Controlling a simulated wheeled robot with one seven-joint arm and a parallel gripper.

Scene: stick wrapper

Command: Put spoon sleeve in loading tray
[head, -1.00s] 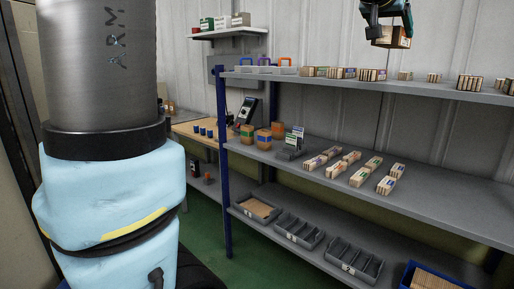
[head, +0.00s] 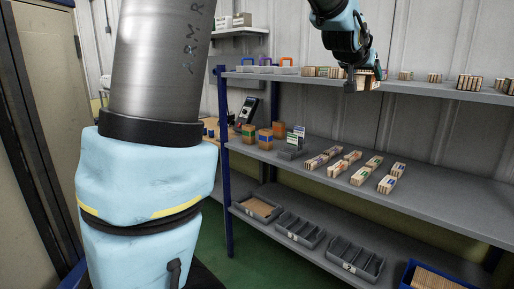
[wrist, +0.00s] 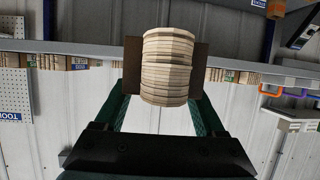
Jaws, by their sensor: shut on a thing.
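My gripper (head: 364,80) is at the top right of the head view, in front of the upper shelf's edge. It is shut on a pale wooden stack (head: 368,85), likely the spoon sleeve. In the wrist view the stack (wrist: 167,66) looks rounded and layered, between two dark finger pads. I cannot tell for sure which tray is the loading tray. On the bottom shelf stand a grey tray (head: 240,205) with brown contents, two divided grey trays (head: 283,230) (head: 338,259), and a blue-rimmed tray (head: 405,272) at the lower right.
The upper shelf (head: 440,90) holds several wooden bundles and small caddies with coloured handles. The middle shelf (head: 450,200) holds several stick bundles (head: 365,172), two brown boxes (head: 256,137) and a small grey rack (head: 292,150). Its right part is clear. A blue post (head: 224,160) stands left.

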